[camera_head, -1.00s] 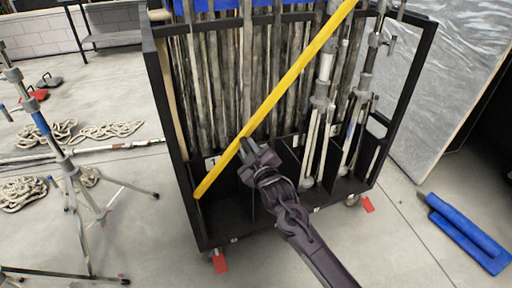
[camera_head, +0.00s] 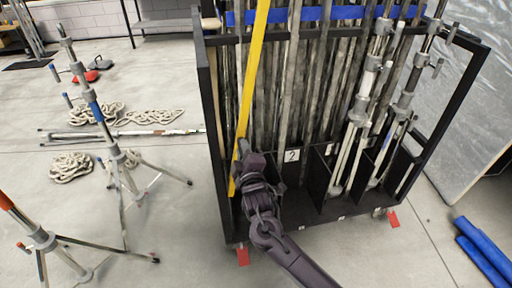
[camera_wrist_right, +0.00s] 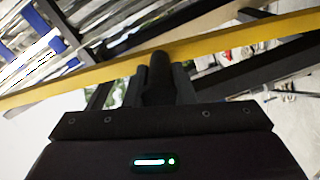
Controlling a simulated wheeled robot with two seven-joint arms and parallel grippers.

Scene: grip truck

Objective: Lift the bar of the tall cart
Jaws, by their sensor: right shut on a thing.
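The tall cart (camera_head: 209,110) is a black frame on wheels, holding many upright grey poles. A yellow bar (camera_head: 252,75) stands nearly upright at its front left, leaning slightly. My right gripper (camera_head: 243,150) is shut on the yellow bar near its lower part. The right wrist view shows the yellow bar (camera_wrist_right: 215,43) crossing in front of the gripper (camera_wrist_right: 160,65). The bar's top runs out of the head view. My left gripper is not in view.
Light stands (camera_head: 113,150) stand on the floor at left, with coiled ropes (camera_head: 70,166) behind. Blue rolls (camera_head: 480,250) lie at lower right, near a large silvery panel (camera_head: 475,100). Red wheel tabs (camera_head: 243,256) jut out at the cart's base.

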